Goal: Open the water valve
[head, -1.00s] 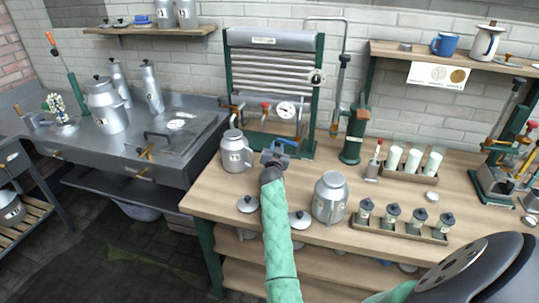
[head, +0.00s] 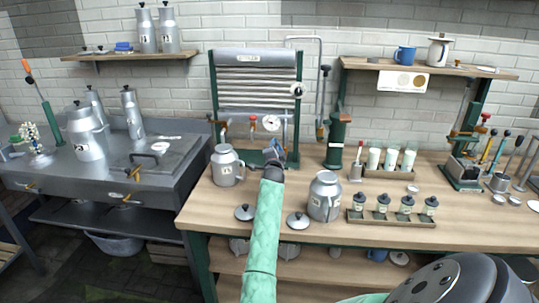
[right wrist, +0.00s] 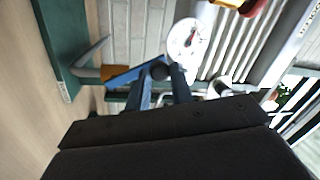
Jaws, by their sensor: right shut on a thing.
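A blue lever (right wrist: 128,76) with a brass-coloured fitting (right wrist: 114,73), which looks like the water valve, shows in the right wrist view. A grey pipe joins it at the left. My right gripper (right wrist: 161,76) has its two blue fingers shut around the dark round end of this lever. In the head view my right gripper (head: 274,153) is at the lower front of the ribbed cooler (head: 254,84), below the round gauge (head: 271,123); the lever is too small to make out there. My left gripper is not in view.
A grey jug (head: 227,167) stands close left of my right gripper. A milk can (head: 324,196), two loose lids and a rack of jars (head: 398,217) stand on the wooden bench to the front and right. A green post (head: 337,140) stands right of the cooler.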

